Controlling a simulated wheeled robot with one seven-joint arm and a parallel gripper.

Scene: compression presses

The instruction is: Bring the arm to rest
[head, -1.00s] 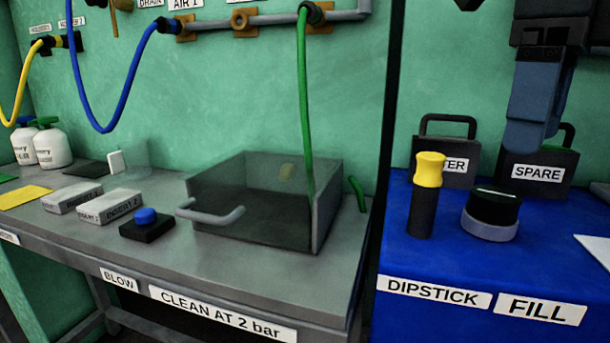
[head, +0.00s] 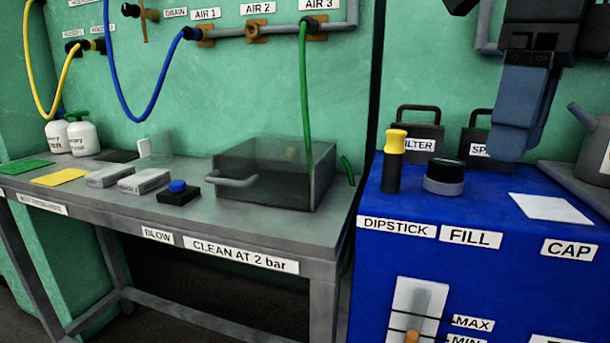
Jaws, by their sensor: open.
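My gripper (head: 517,128) hangs at the upper right in the head view, with its blue fingers pointing down. It is above the blue cabinet (head: 465,285) and holds nothing that I can see. The fingers overlap part of the black SPARE block (head: 480,130) behind them. The yellow-topped dipstick (head: 393,160) stands upright in the cabinet top, to the left of the gripper. The black round fill cap (head: 445,175) sits beside it, below and left of the fingers.
A white sheet (head: 550,208) lies on the cabinet top. A grey can (head: 590,150) stands at the right. The FILTER block (head: 418,135) is at the back. The grey bench (head: 110,207) on the left holds a clear box (head: 265,185) with a green hose (head: 305,90).

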